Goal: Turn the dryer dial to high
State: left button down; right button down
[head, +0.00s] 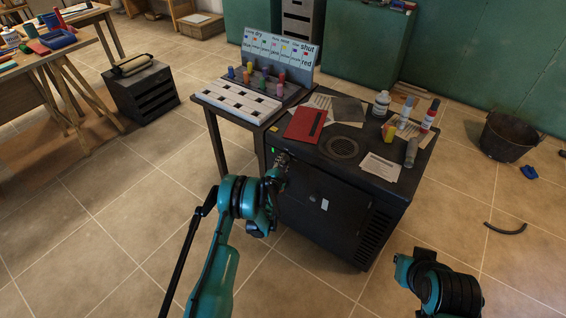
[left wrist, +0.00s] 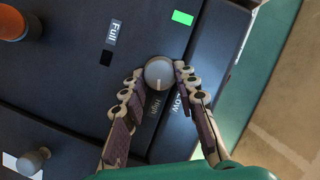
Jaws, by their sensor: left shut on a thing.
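The dryer (head: 325,195) is a dark cabinet on the floor, with a small green light on its front upper left corner. The dryer dial (left wrist: 159,71) is a round grey knob in the left wrist view. A pale pointer line on it runs downward, toward the side with the High label (left wrist: 154,104) and the Low label (left wrist: 181,102). My left gripper (head: 281,161) is at the dryer's front left corner. In the left wrist view its two fingers are closed on the dial, one on each side. The dial is hidden by the gripper in the head view.
A Full label (left wrist: 113,32), an orange knob (left wrist: 14,22) and a grey knob (left wrist: 33,160) are on the same panel. A rack table (head: 240,100) stands close on the left.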

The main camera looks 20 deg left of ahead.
pick_arm(q)
jog(key=shift+m, duration=0.5)
jog(key=shift+t, duration=0.3)
jog(key=c, duration=1.2)
grip_release()
jog(key=shift+o, duration=0.2)
notch_tip(320, 180, up, 9)
jog(key=shift+f, duration=0.15)
jog(key=shift+r, duration=0.65)
jog(key=shift+f, duration=0.1)
